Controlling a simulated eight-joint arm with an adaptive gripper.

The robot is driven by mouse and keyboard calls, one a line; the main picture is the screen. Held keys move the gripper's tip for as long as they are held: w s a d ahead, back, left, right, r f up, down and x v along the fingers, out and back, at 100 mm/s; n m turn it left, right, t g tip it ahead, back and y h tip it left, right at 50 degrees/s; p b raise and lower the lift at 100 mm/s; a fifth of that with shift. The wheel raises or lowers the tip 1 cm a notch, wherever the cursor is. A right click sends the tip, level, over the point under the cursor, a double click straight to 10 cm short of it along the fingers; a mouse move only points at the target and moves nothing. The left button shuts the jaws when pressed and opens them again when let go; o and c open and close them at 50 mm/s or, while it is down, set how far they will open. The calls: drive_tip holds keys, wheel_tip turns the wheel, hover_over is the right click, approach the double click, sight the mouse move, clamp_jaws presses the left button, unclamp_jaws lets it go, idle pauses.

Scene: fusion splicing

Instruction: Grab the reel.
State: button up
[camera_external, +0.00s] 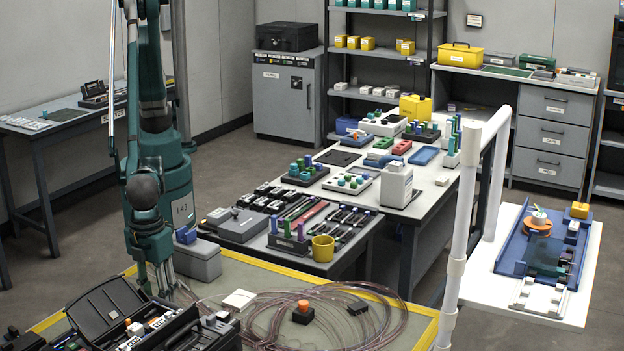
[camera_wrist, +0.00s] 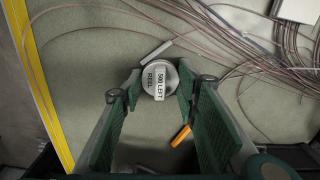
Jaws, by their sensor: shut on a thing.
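The reel (camera_wrist: 153,92) is a small grey disc with a white label reading "REEL 500 LEFT". In the wrist view it sits between the fingertips of my gripper (camera_wrist: 160,80), with a green finger on each side. My gripper is shut on it. In the external view my gripper (camera_external: 167,280) is low over the yellow-edged mat, behind the open black case. The reel cannot be made out there. I cannot tell whether the reel still touches the mat.
Loose cable coils (camera_external: 350,298) lie on the mat to the right, around a black block with an orange top (camera_external: 303,312). The open black case (camera_external: 110,310) stands close in front. A grey box (camera_external: 196,262) stands behind. An orange-tipped item (camera_wrist: 181,136) lies near the right finger.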

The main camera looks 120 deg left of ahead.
drive_tip(key=shift+r, duration=0.1)
drive_tip(key=shift+r+p, duration=0.8)
drive_tip(key=shift+r, duration=4.15)
